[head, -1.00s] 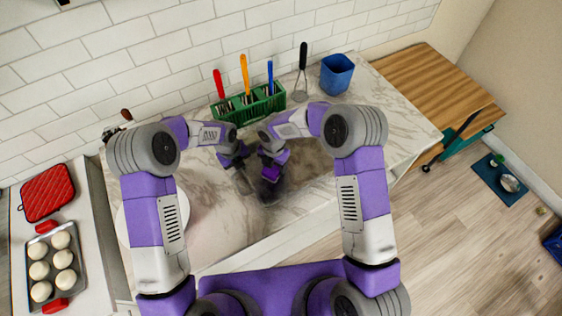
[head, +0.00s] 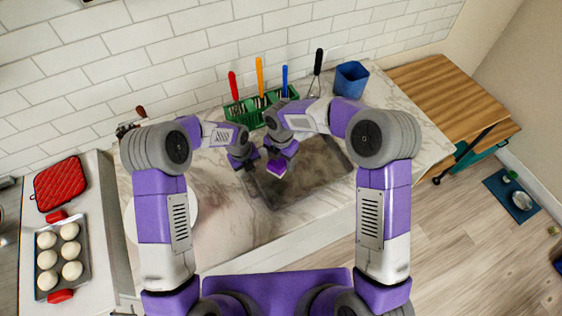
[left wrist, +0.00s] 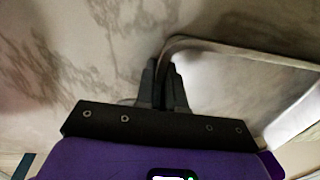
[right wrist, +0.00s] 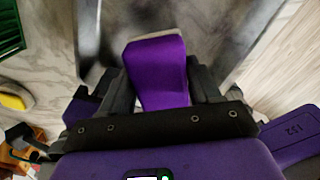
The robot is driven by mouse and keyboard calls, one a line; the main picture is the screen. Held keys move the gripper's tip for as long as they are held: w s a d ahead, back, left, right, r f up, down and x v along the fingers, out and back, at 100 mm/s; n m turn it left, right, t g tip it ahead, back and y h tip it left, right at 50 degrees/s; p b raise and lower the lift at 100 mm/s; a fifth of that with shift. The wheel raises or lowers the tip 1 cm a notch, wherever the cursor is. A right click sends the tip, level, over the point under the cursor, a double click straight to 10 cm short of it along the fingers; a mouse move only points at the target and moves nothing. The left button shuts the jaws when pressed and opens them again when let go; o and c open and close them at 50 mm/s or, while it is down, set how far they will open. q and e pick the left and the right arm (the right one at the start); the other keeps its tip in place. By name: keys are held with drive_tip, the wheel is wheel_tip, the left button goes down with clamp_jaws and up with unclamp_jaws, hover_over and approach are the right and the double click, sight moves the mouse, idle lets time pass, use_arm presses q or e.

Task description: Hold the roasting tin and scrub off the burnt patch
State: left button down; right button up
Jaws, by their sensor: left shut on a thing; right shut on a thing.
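The roasting tin (head: 315,178) is a shallow grey-brown rectangular pan on the marble counter. My left gripper (head: 246,165) is shut on the tin's left rim, which the left wrist view also shows, with the tin (left wrist: 235,85) stretching right from the fingers (left wrist: 165,80). My right gripper (head: 279,158) is shut on a purple scrubber (head: 276,168) over the left part of the tin. The scrubber (right wrist: 157,72) is between the fingers in the right wrist view. I cannot tell whether it touches the tin. No distinct burnt patch can be made out; gripper and scrubber hide part of the floor.
A green rack (head: 245,115) with colourful-handled tools stands behind the tin. A blue bin (head: 351,79) stands at the back right. A white plate (head: 192,215) is partly hidden by my left arm. A tray of buns (head: 47,285) is at the far left.

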idle(0.4)
use_arm(q)
drive_tip(key=c, duration=1.2)
unclamp_jaws()
drive_tip(key=shift+o, duration=0.2)
wheel_tip(320, 180, up, 12)
drive_tip(key=a, duration=0.1)
drive_tip(key=shift+s+a, duration=0.25)
drive_tip(key=shift+s, duration=0.1)
